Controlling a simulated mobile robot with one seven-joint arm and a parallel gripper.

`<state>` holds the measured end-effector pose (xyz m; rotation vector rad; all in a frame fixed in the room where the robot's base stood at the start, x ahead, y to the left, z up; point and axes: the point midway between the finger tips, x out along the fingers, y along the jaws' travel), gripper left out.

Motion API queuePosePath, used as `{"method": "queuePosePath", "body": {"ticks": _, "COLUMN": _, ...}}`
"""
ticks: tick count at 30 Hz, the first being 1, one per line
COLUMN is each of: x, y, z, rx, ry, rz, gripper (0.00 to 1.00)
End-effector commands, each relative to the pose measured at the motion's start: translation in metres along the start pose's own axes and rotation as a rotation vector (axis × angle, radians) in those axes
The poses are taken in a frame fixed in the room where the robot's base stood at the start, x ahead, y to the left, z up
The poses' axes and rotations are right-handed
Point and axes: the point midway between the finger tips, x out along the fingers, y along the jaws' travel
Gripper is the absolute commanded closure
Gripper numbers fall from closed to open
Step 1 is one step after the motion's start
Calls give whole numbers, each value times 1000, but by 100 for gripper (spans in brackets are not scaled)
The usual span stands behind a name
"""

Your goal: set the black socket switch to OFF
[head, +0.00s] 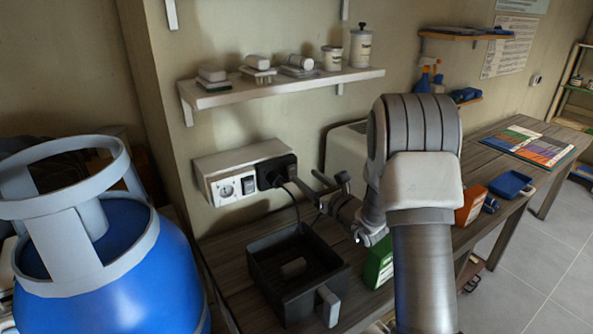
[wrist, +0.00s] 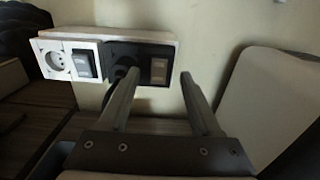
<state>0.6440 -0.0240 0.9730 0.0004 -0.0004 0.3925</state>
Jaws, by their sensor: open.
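The black socket (head: 270,177) is on the wall, in the box under the shelf, right of a white socket (head: 227,188). In the wrist view the black socket (wrist: 144,55) shows a dark plug (wrist: 121,66) on its left and its brownish-grey rocker switch (wrist: 158,70) on its right. I cannot tell whether the switch is at ON or OFF. My gripper (wrist: 159,75) is open and empty. Its fingers point at the socket, and the switch shows between the fingertips. The left finger partly overlaps the plug area. In the head view my gripper (head: 306,178) is just right of the socket.
The white socket has its own dark-grey switch (wrist: 87,64). A black cable hangs from the plug. A black bin (head: 262,278) stands on the bench below. A blue gas cylinder (head: 110,270) is at left. A shelf (head: 280,88) with containers is above. A pale appliance (wrist: 275,110) is at right.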

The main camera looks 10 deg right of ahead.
Motion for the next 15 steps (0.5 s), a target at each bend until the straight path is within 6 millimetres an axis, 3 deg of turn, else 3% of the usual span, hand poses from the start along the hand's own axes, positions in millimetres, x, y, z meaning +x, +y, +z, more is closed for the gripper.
{"method": "queuePosePath", "body": {"ticks": 6, "x": 40, "y": 1, "z": -1, "rx": 0, "ry": 0, "rz": 2, "gripper": 35}}
{"method": "queuePosePath", "body": {"ticks": 15, "x": 61, "y": 0, "z": 0, "rx": 0, "ry": 0, "rz": 1, "gripper": 35}}
